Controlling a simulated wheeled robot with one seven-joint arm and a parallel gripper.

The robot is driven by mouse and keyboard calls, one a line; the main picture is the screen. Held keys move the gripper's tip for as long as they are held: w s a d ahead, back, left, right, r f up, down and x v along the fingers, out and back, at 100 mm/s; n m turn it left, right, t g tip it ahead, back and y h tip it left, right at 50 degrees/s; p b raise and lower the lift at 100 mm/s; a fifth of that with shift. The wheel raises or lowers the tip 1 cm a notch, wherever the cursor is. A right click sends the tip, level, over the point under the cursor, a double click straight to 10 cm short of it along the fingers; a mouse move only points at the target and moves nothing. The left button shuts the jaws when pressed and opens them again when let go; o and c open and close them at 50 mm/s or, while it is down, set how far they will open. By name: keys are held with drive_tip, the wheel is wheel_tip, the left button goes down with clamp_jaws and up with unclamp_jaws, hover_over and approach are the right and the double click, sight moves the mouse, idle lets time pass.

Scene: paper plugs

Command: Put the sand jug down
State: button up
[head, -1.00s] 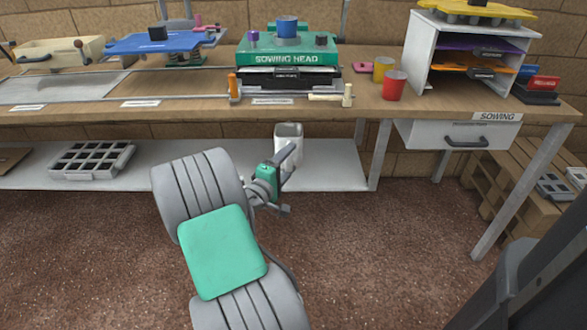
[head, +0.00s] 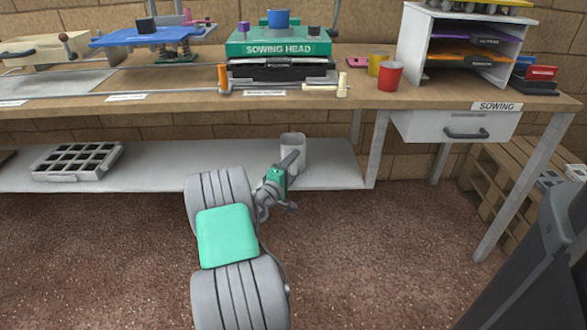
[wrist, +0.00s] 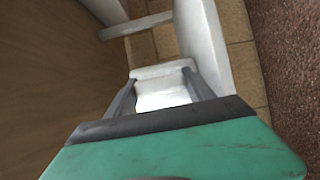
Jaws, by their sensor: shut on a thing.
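The sand jug (head: 292,148) is a pale, whitish open-topped vessel in front of or over the grey lower shelf (head: 230,172) under the bench. It looks upright in the head view. My gripper (head: 290,162) is shut on it. In the wrist view the jug (wrist: 164,88) sits between the two dark fingers (wrist: 160,98). The jug's lower part is partly hidden by my gripper in the head view. I cannot tell whether its base touches the shelf.
A grey cell tray (head: 78,160) lies at the left of the lower shelf. The shelf between tray and jug looks clear. The wooden bench top (head: 180,105) overhangs above, holding the green sowing head (head: 280,45) and a red cup (head: 390,76). A bench leg (head: 376,148) stands right of the jug.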

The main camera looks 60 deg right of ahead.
drive_tip(key=shift+f, duration=0.15)
drive_tip(key=o, duration=1.4)
drive_tip(key=shift+c, duration=0.2)
drive_tip(key=shift+a+r, duration=0.2)
drive_tip(key=shift+a, duration=0.2)
drive_tip(key=w+a+m+t+y+p, duration=0.1)
drive_tip(key=w+a+y, duration=0.25)
drive_tip(key=a, duration=0.75)
drive_tip(key=w+a+m+t+y+p, duration=0.1)
drive_tip(key=w+a+m+y, duration=0.2)
drive_tip(key=a, duration=0.8)
drive_tip(key=w+a+t+y+p, duration=0.1)
drive_tip(key=w+a+y, duration=0.3)
drive_tip(key=a, duration=0.7)
drive_tip(key=s+a+n+y, duration=0.1)
drive_tip(key=s+a+y, duration=0.1)
drive_tip(key=a, duration=0.7)
drive_tip(key=s+a+r+n+y, duration=0.1)
drive_tip(key=s+a+n+y, duration=0.1)
drive_tip(key=a, duration=0.7)
drive_tip(key=s+a+r+n+y, duration=0.1)
drive_tip(key=s+a+y, duration=0.2)
drive_tip(key=a, duration=0.6)
drive_tip(key=shift+s+a+r+y, duration=0.15)
drive_tip(key=shift+s+r+y, duration=0.1)
drive_tip(key=shift+s+y, duration=0.15)
